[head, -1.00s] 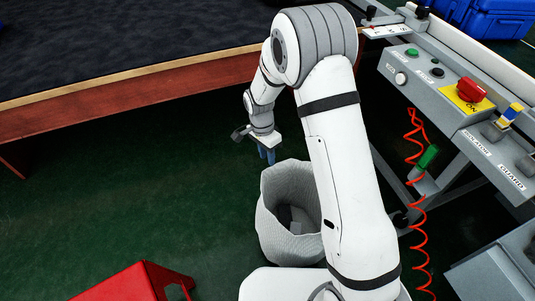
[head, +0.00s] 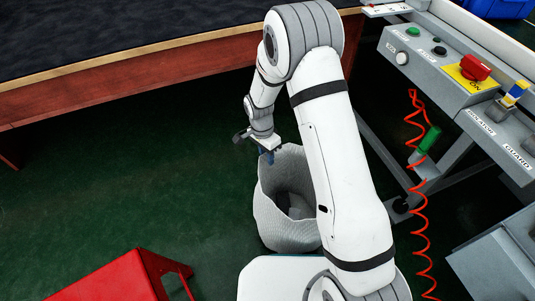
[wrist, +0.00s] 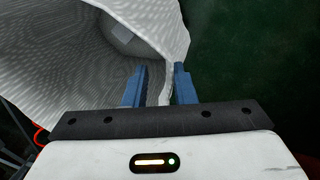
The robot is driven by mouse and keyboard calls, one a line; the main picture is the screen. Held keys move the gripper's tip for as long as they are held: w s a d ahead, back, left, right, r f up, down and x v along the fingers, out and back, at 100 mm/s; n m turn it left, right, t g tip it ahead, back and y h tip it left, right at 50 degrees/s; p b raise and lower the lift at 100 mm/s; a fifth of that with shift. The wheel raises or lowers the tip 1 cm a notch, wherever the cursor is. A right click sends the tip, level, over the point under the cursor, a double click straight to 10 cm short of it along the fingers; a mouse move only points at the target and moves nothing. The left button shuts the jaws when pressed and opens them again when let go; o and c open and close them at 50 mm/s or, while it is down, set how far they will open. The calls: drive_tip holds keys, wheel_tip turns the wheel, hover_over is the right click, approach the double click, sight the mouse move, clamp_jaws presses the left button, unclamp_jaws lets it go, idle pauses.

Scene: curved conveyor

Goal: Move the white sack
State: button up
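The white sack (head: 268,218) stands upright and open-topped on the green floor, with some grey pieces showing inside it. My gripper (head: 268,157) is at the sack's far left rim. In the wrist view the sack (wrist: 60,70) fills the left, and its rim passes between the two blue fingers of my gripper (wrist: 160,70). One finger is inside the sack and the other outside. Gaps show beside the rim, so the fingers are open around it and not clamped.
A red stool (head: 125,278) stands at the lower left. A grey control panel (head: 440,62) with a red button and a hanging red coiled cord (head: 417,190) is on the right. A dark conveyor with a red-brown side (head: 130,92) crosses the back. Green floor left of the sack is clear.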

clamp_jaws()
idle(1.2)
